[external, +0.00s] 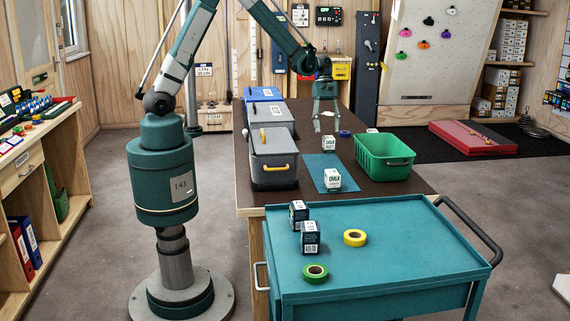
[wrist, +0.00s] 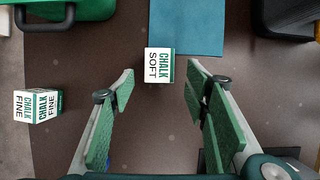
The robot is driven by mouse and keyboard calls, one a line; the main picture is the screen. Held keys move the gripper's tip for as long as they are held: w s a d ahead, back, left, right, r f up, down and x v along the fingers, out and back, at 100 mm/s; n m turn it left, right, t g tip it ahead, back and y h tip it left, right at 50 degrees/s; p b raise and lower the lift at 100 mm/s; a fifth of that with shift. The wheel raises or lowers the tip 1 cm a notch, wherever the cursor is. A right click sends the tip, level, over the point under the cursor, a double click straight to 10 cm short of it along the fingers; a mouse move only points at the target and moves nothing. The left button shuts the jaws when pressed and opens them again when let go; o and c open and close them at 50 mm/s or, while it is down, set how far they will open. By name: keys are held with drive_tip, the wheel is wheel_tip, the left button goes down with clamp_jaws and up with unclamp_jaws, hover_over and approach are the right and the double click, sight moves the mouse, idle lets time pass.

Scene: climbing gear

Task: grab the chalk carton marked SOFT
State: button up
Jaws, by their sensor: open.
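The chalk carton marked SOFT (wrist: 158,66) is a small white box with green on its side. In the wrist view it lies just ahead of my gripper (wrist: 160,82), between the lines of the two fingertips, at the edge of a blue mat (wrist: 200,28). My gripper is open and empty, with green-padded fingers apart. In the external view my gripper (external: 325,118) hangs over the dark table, above a white carton (external: 328,144) that appears to be the same one. A carton marked FINE (wrist: 38,106) stands to the left in the wrist view.
Another chalk carton (external: 333,181) stands on the mat. A green crate (external: 385,171) is right of the mat; grey lidded bins (external: 273,178) line the left. A blue tape roll (external: 345,134) lies near my gripper. The teal cart (external: 400,250) in front holds dark cartons and tape rolls.

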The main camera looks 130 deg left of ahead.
sight(329, 143)
drive_tip(key=shift+x, duration=1.25)
drive_tip(key=shift+f, duration=0.1)
drive_tip(key=shift+b+x, duration=0.7)
drive_tip(key=shift+x, duration=1.85)
drive_tip(key=shift+c, duration=0.3)
drive_tip(key=c, duration=0.9)
